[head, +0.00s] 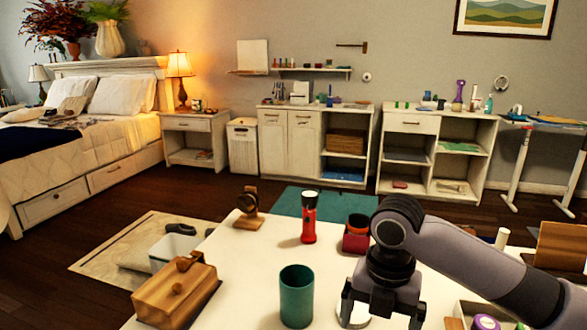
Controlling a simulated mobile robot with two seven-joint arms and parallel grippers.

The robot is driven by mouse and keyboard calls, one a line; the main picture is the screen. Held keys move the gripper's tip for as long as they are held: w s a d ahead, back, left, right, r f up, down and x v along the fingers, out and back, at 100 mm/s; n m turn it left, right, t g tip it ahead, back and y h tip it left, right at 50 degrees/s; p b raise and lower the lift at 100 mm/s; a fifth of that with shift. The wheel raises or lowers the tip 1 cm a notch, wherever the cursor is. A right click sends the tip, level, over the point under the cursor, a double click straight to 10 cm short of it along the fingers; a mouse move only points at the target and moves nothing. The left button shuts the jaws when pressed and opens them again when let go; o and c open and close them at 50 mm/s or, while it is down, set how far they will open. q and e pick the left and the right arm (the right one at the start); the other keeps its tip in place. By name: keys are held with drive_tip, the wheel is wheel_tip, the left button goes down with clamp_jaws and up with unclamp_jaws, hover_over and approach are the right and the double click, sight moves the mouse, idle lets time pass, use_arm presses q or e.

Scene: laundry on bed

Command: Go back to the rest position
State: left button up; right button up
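My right arm comes in from the right edge, over the white table (245,270). My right gripper (382,316) points down near the front of the table. Its two dark fingers are apart and I see nothing held between them, though the fingertips are close to the lower edge of the picture. A white round object (349,293) lies partly hidden behind its left finger. My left gripper and arm are not in view.
On the table stand a wooden box (175,295), a teal cup (296,297), a red flashlight (309,218), a wooden stand (249,207) and a red container (355,240). A bed (95,150) and white cabinets (290,140) stand beyond, across open floor.

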drive_tip(key=s+a+f+m+t+y, duration=0.2)
drive_tip(key=s+a+f+m+y, duration=0.3)
drive_tip(key=s+f+m, duration=0.55)
drive_tip(key=s+d+f+m+t+h, duration=0.1)
drive_tip(key=s+d+f+m+h, duration=0.15)
drive_tip(key=s+d+m, duration=0.55)
drive_tip(key=s+d+f+m+t+h, duration=0.1)
drive_tip(key=s+d+f+m+h, duration=0.15)
drive_tip(key=s+d+m, duration=0.55)
use_arm(q)
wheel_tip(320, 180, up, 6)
drive_tip(key=p, duration=0.7)
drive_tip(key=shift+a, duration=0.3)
use_arm(e)
drive_tip(key=w+a+f+m+t+y, duration=0.2)
drive_tip(key=w+a+t, duration=0.2)
drive_tip(key=w, duration=0.5)
drive_tip(key=shift+a+f+t, duration=0.15)
drive_tip(key=shift+f+t, duration=0.15)
drive_tip(key=shift+t, duration=0.9)
